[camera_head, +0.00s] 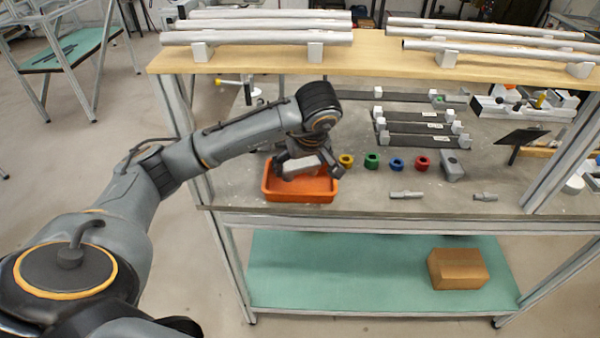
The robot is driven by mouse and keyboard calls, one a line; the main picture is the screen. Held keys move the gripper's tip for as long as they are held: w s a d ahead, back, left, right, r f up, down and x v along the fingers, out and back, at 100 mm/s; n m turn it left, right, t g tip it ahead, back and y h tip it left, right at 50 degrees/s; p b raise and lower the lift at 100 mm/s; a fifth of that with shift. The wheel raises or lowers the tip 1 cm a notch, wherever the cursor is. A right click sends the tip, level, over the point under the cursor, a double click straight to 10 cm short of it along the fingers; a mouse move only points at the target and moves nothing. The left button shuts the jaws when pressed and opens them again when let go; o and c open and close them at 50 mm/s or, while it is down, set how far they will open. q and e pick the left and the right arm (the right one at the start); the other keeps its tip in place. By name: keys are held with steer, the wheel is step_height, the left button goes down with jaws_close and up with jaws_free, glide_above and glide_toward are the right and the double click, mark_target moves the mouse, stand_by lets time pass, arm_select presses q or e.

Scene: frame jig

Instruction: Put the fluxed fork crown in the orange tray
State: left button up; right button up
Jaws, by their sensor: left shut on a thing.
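The orange tray (270,192) sits at the front left of the workbench top. My left gripper (307,163) is over the tray, pointing down, and is shut on a light grey metal piece (301,168) that looks like a fork crown. The piece is above or just inside the tray; I cannot tell whether it touches the tray floor. The fingers partly hide it, and I cannot make out flux on it. A similar grey piece (453,167) stands on the bench to the right. My right gripper is not in view.
Yellow (346,161), green (371,160), blue (396,164) and red (421,164) rings stand right of the tray. Small metal parts (406,194) lie near the front edge. Dark bars (420,141) lie behind. A wooden shelf (370,62) with tubes spans above.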

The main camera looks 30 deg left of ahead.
mark_target(300, 185)
arm_select(q)
steer(key=shift+w+a+f+p, duration=0.1)
steer(key=shift+f+p, duration=0.35)
steer(key=shift+f, duration=1.3)
steer(key=o, duration=1.2)
steer(key=shift+f, duration=0.15)
steer(key=shift+r, duration=0.45)
steer(key=v, duration=0.2)
steer(key=b+v, duration=0.1)
steer(key=v, duration=0.2)
steer(key=shift+d+f, duration=0.2)
steer(key=shift+d, duration=0.15)
steer(key=s+d, duration=0.2)
steer(key=d, duration=0.1)
steer(key=s+d, duration=0.2)
steer(key=d, duration=0.1)
steer(key=s+d, duration=0.3)
steer(key=shift+f+p, duration=0.1)
steer(key=shift+p, duration=0.25)
